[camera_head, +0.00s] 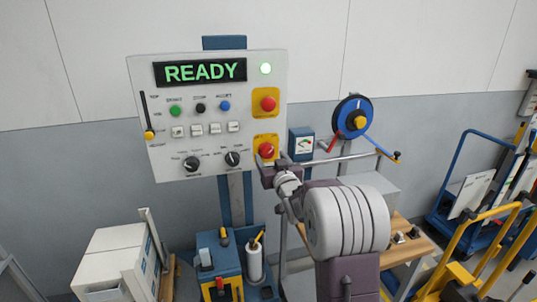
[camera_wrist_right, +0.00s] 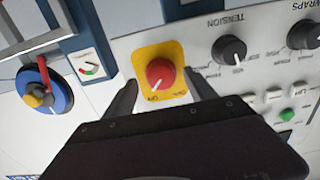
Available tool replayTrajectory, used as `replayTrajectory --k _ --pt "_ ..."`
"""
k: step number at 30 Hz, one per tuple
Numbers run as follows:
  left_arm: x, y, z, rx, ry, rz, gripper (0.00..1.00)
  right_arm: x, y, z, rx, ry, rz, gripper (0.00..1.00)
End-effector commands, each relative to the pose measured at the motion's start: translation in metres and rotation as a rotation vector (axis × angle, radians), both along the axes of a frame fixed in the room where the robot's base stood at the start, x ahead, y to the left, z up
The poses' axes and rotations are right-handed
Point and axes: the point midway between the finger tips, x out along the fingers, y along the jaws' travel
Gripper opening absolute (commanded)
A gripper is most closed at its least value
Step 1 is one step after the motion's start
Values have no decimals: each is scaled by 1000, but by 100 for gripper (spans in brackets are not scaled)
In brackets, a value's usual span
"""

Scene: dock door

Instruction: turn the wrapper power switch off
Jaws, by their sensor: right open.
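The wrapper power switch (camera_head: 265,149) is a red rotary knob with a white pointer line on a yellow plate, low on the right of the white control panel (camera_head: 215,125). In the right wrist view the red knob (camera_wrist_right: 160,74) shows between my fingertips, its line slanting toward the plate's lettered edge. My right gripper (camera_head: 272,168) is open just below the knob, with a finger on either side in the wrist view (camera_wrist_right: 162,84); contact cannot be told. My left gripper is out of view.
A red button (camera_head: 268,103) on another yellow plate sits above the switch. Two black dials (camera_head: 232,158) are left of it. A small gauge box (camera_head: 301,145) and a blue reel (camera_head: 352,117) are to the right. A blue tool bin (camera_head: 219,264) stands below.

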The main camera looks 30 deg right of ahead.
Motion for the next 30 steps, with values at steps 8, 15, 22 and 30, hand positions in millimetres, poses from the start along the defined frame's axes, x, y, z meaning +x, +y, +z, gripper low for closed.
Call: replayTrajectory --k 8,15,22,30 --pt "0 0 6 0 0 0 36 25 -5 0 0 0 1 65" --pt "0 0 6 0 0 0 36 24 -5 0 0 0 1 51" --pt "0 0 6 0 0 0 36 24 -6 0 0 0 0 3" --pt "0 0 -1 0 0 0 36 24 -6 -2 -34 8 0 3"
